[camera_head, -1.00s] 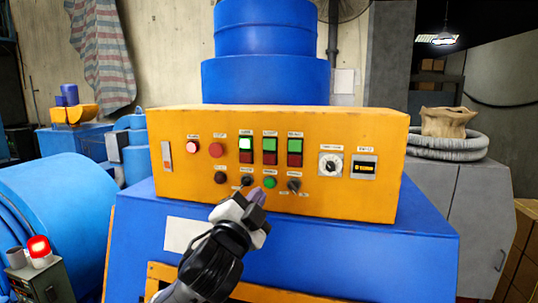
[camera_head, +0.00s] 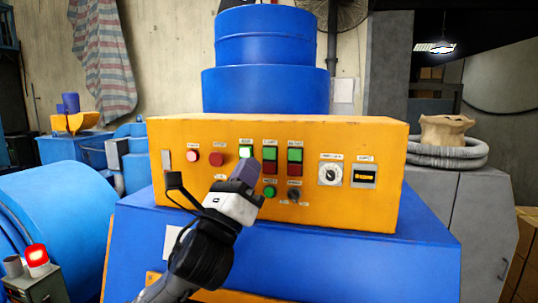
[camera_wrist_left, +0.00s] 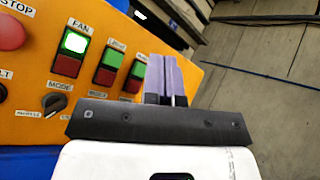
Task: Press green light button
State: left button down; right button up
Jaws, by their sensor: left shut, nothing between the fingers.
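The yellow control panel (camera_head: 375,140) carries a row of green-over-red button pairs. The pair labelled LIGHT is the middle one; its green button (camera_head: 269,153) is unlit and shows just right of my fingertips. That green button also shows in the left wrist view (camera_wrist_left: 116,57), to the left of my fingers. The FAN pair's green button (camera_head: 246,151) is lit bright, and it is lit in the left wrist view too (camera_wrist_left: 75,43). My left gripper (camera_head: 246,171) is shut and empty, its purple fingers in front of the panel. I cannot tell whether they touch it. My right gripper is not in view.
A third green button (camera_head: 295,154) sits right of the LIGHT pair. Red round buttons (camera_head: 217,158) are to the left. Below are a green round button (camera_head: 269,192) and a black knob (camera_head: 293,195). A dial (camera_head: 330,173) is farther right.

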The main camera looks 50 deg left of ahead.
pick_arm(q)
jog(key=shift+m, duration=0.3)
jog(key=shift+w, duration=0.1)
jog(key=w+a, duration=0.5)
jog(key=w, duration=0.1)
jog(key=shift+w+a, duration=0.3)
dwell(0.4)
jog(key=shift+w+a, duration=0.55)
jog(key=shift+w, duration=0.2)
dwell(2.8)
jog(key=shift+s, duration=0.1)
dwell(0.3)
jog(key=shift+s+d, duration=0.55)
jog(key=shift+s, duration=0.05)
jog(key=shift+s+d, duration=0.1)
jog(key=shift+s+d, duration=0.75)
jog(key=shift+s, duration=0.2)
jog(key=shift+s+d, duration=0.75)
jog(key=shift+s, duration=0.15)
